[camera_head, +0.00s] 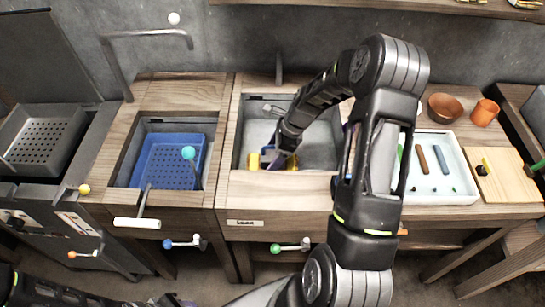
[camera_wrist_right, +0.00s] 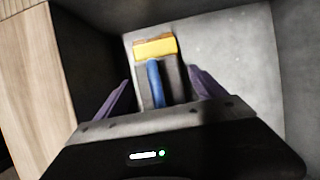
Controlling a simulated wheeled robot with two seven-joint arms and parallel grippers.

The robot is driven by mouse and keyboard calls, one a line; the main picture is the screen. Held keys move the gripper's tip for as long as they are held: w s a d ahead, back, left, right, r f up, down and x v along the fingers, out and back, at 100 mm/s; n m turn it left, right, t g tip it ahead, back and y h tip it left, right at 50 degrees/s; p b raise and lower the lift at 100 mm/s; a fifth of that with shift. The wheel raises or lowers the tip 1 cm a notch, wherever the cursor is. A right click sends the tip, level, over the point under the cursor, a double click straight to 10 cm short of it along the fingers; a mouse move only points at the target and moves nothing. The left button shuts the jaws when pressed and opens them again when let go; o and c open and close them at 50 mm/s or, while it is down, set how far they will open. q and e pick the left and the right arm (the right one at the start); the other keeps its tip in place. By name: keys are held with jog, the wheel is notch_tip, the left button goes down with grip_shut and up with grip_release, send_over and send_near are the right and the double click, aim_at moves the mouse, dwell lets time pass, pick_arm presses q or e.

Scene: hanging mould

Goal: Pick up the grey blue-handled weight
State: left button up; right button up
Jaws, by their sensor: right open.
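The grey weight (camera_wrist_right: 174,72) with a blue handle (camera_wrist_right: 154,84) lies in the grey basin, between the spread purple fingers of my right gripper (camera_wrist_right: 155,98). The fingers are open and stand on either side of it; I cannot tell whether they touch it. In the head view my right gripper (camera_head: 278,160) reaches down into the basin (camera_head: 318,150) at its front left, and it hides most of the weight. My left gripper (camera_head: 172,300) shows only partly at the bottom edge, and its jaws cannot be made out.
Basin walls rise close around my right gripper. A blue perforated basket (camera_head: 165,165) fills the left basin. A white tray (camera_head: 440,180) with several tools stands right, beside a wooden board (camera_head: 500,180).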

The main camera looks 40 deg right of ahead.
grip_shut()
dwell(0.8)
